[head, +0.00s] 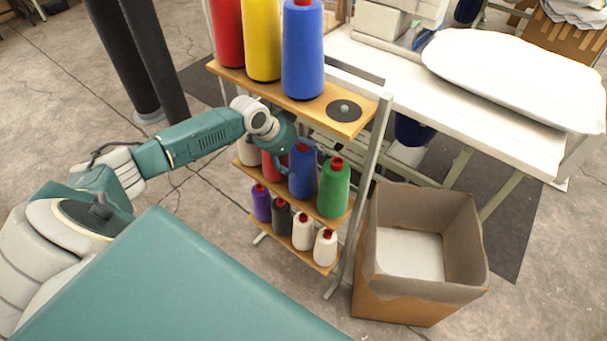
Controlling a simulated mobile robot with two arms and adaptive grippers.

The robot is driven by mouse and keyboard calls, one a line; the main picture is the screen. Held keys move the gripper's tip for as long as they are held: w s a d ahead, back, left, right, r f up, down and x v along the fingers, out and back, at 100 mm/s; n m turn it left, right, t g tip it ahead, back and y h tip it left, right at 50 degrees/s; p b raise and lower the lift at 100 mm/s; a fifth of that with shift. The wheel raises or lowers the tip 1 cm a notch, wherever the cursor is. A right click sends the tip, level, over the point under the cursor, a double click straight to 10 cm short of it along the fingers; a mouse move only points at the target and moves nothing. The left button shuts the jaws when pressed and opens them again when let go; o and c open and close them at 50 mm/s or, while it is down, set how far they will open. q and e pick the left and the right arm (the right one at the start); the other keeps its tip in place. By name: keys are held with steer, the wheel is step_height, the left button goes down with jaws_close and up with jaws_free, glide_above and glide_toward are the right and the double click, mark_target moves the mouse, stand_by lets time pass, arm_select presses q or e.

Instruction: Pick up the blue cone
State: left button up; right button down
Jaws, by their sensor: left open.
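A large blue cone (303,52) of thread stands upright at the right of the row on the top shelf of a rack. A smaller blue cone (302,174) with a red top stands on the middle shelf, between a red cone (272,166) and a green cone (334,190). My left gripper (293,160) is open at the middle shelf, just below the top shelf board. Its fingers are close to the smaller blue cone and partly overlap it in the picture. I cannot tell whether they touch it. My right gripper is out of view.
The top shelf (333,123) also holds red and yellow cones and a bare dark disc. Several small cones stand on the bottom shelf (318,262). An open cardboard box (392,301) stands right of the rack. A white table (500,122) with a pillow (515,78) is behind.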

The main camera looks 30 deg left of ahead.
arm_select(q)
steer(key=shift+s+r, duration=0.1)
steer(key=shift+c, duration=0.8)
steer(key=c, duration=1.7)
steer(key=shift+c, duration=0.2)
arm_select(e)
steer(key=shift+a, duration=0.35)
arm_select(q)
steer(key=shift+r, duration=0.15)
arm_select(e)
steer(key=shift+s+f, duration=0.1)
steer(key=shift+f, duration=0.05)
